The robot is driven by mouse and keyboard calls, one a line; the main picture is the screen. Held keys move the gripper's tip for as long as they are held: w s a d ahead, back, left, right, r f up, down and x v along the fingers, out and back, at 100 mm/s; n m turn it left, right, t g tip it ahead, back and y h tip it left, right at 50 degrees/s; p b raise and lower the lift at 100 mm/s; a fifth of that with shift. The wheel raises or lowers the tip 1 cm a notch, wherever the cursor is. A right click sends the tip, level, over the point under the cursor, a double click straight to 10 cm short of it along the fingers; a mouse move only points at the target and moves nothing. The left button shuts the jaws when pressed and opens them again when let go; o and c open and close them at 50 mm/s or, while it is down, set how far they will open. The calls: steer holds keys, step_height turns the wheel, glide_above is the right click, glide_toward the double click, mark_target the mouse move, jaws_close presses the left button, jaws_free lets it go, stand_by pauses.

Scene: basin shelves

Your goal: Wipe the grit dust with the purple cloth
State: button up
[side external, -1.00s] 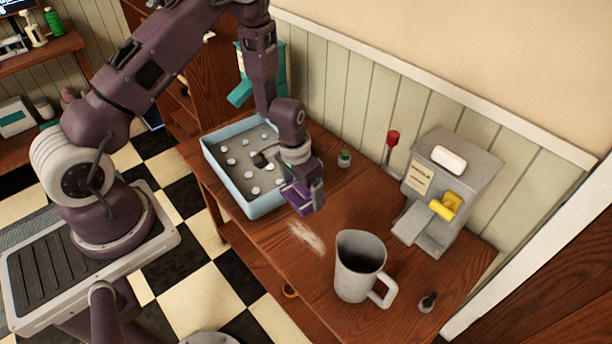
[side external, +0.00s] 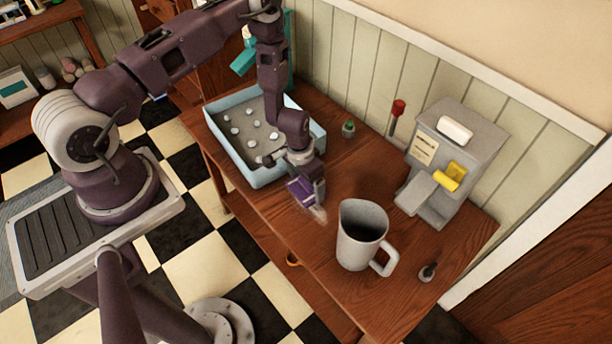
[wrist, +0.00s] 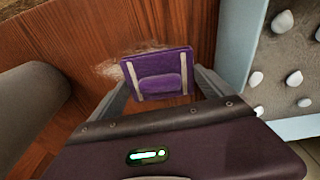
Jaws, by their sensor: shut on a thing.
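The purple cloth (side external: 302,190) is a flat, pad-like piece held in my gripper (side external: 312,190). In the wrist view the cloth (wrist: 158,74) sits between the two fingers of my gripper (wrist: 160,85), which are shut on it. The grit dust (side external: 319,213) is a pale smear on the brown wooden table, just beside the cloth and partly hidden by it. In the wrist view the dust (wrist: 108,68) shows along the cloth's left and far edges. I cannot tell whether the cloth touches the table.
A grey pitcher (side external: 361,236) stands close to the right of the dust. A light-blue basin (side external: 262,178) with white pebbles is left of my gripper. A grey dispenser (side external: 462,150), a small green-topped jar (side external: 348,128) and a red-topped tool (side external: 397,115) stand toward the wall.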

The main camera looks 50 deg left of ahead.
mark_target(303, 204)
step_height(303, 204, down, 2)
steer(key=shift+s+r, duration=0.1)
steer(key=shift+s, duration=0.7)
steer(key=shift+c, duration=0.7)
steer(key=shift+s, duration=1.15)
steer(key=shift+s+d, duration=0.1)
steer(key=shift+d, duration=0.1)
steer(key=shift+d+f, duration=0.2)
steer(key=shift+d, duration=1.35)
steer(key=shift+w+a, duration=0.1)
steer(key=shift+w, duration=1.9)
steer(key=shift+d, duration=1.75)
steer(key=shift+s, duration=1.6)
steer(key=shift+s+r, duration=0.2)
steer(key=shift+r, duration=0.35)
steer(key=shift+s+r, duration=0.15)
steer(key=shift+r, duration=3.3)
